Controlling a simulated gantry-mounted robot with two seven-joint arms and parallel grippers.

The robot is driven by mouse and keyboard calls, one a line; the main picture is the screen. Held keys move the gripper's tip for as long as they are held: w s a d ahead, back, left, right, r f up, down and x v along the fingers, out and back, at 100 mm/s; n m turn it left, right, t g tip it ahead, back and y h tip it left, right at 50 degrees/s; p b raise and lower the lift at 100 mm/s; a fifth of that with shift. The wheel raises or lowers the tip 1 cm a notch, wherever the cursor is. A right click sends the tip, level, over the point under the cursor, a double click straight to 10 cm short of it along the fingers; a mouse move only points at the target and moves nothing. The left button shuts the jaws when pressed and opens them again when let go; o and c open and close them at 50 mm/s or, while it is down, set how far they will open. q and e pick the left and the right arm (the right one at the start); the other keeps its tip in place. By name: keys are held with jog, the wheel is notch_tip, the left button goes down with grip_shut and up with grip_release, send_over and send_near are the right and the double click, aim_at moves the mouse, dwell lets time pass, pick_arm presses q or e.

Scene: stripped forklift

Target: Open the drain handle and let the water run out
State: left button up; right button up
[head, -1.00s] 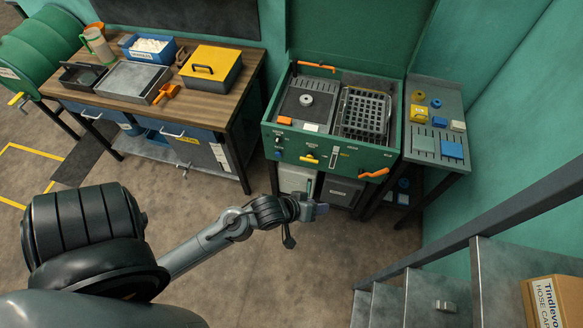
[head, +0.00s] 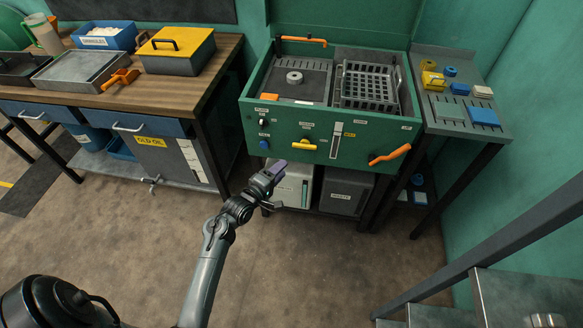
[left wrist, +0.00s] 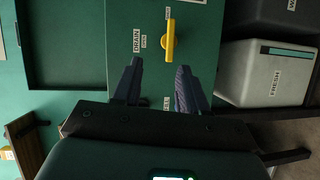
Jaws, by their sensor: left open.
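The drain handle (head: 303,145) is a yellow lever on the front panel of the green washer (head: 250,120). In the left wrist view the yellow handle (left wrist: 170,38) sits beside a DRAIN label and lies along the picture's vertical. My left gripper (head: 277,172) is below and left of the handle in the head view. Its fingers (left wrist: 158,66) are open and empty, pointed at the panel, with the handle beyond the tips and not touched. No running water shows. My right gripper is in neither current view.
Under the washer stand a pale FRESH container (left wrist: 265,72) and a dark WASTE container (head: 345,195). An orange lever (head: 390,155) juts from the panel's right. A workbench (head: 110,98) stands left, a side table (head: 465,120) right. A stair rail (head: 480,248) crosses the lower right.

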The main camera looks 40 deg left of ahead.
aim_at(304, 147)
pick_arm(q)
jog(key=shift+n+t+y, duration=0.5)
jog(key=shift+n+t, duration=0.1)
jog(key=shift+n, duration=0.1)
jog(key=w+a+f+b, duration=0.1)
jog(key=w+b, duration=0.3)
jog(key=w+a+f+b, duration=0.1)
jog(key=w+f+b, duration=0.1)
jog(key=w+b, duration=0.2)
jog(key=w+a+f+b, duration=0.1)
jog(key=w+f+b, duration=0.1)
jog(key=w+b, duration=0.2)
jog(key=shift+w+b, duration=0.4)
jog(key=shift+w, duration=0.4)
jog(key=shift+w+a+r, duration=0.1)
jog(key=shift+w+r, duration=0.05)
jog(key=shift+w, duration=0.45)
pick_arm(e)
notch_tip(304, 147, down, 16)
jog(key=shift+a, duration=0.15)
jog(key=shift+r, duration=0.15)
pick_arm(q)
grip_shut()
